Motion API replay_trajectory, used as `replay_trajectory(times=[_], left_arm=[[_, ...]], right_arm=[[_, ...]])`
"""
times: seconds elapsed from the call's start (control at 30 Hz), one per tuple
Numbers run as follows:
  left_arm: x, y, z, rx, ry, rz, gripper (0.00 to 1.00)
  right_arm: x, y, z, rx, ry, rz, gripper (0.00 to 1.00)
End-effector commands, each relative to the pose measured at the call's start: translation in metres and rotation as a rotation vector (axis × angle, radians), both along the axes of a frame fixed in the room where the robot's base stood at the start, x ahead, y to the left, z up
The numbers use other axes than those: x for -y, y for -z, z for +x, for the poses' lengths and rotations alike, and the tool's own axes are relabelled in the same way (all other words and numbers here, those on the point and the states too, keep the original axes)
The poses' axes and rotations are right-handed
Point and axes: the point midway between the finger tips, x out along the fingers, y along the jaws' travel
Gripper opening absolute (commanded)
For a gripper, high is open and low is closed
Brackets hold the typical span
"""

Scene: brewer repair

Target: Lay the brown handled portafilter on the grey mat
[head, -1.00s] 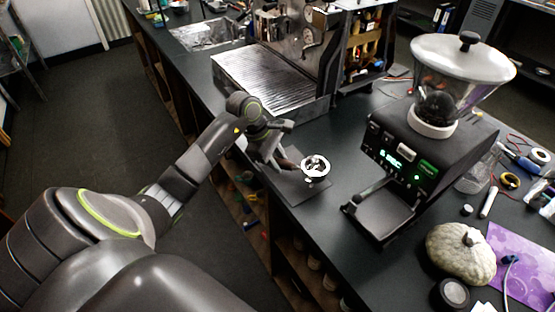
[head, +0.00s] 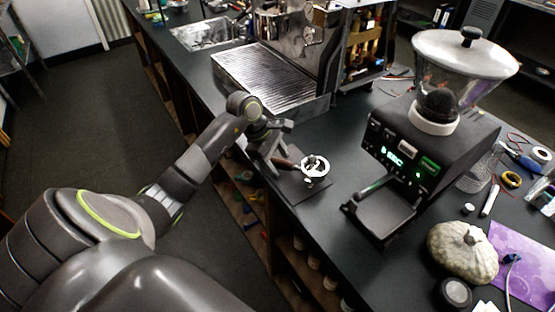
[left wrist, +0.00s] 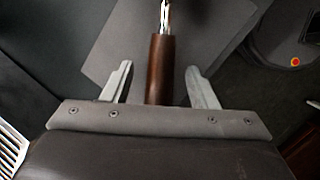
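The portafilter (head: 316,167) has a shiny metal ring and a brown handle (head: 285,163). In the head view it lies on the small dark grey mat (head: 297,190) at the counter's edge, its handle pointing left toward my left gripper (head: 274,160). In the left wrist view the brown handle (left wrist: 160,68) runs between the two fingers of my open left gripper (left wrist: 160,84), with a gap on each side. The mat (left wrist: 108,48) shows beneath it. The metal head is mostly out of the top of that view. My right gripper is not in view.
The grinder (head: 425,150) stands right of the mat, and the espresso machine with its drip tray (head: 268,78) stands behind. A pumpkin (head: 462,252), a purple sheet (head: 522,265) and loose tools lie at the right. Dark counter (head: 345,150) is clear between mat and grinder.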

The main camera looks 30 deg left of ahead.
Motion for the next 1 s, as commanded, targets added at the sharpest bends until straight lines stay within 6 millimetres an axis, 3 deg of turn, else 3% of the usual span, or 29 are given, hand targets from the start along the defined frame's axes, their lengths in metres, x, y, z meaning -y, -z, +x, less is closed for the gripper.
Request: replay_trajectory(times=[0.23, 0.37, 1.0], left_arm=[[-0.001, 0.0, -0.001, -0.002, -0.001, 0.002, 0.53], [-0.006, -0.01, -0.003, 0.002, 0.0, 0.003, 0.53], [-0.046, -0.124, -0.031, 0.002, -0.002, 0.005, 0.53]], right_arm=[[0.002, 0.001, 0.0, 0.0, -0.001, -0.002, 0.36], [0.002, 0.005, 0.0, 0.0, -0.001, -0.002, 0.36], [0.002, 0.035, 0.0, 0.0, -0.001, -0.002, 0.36]])
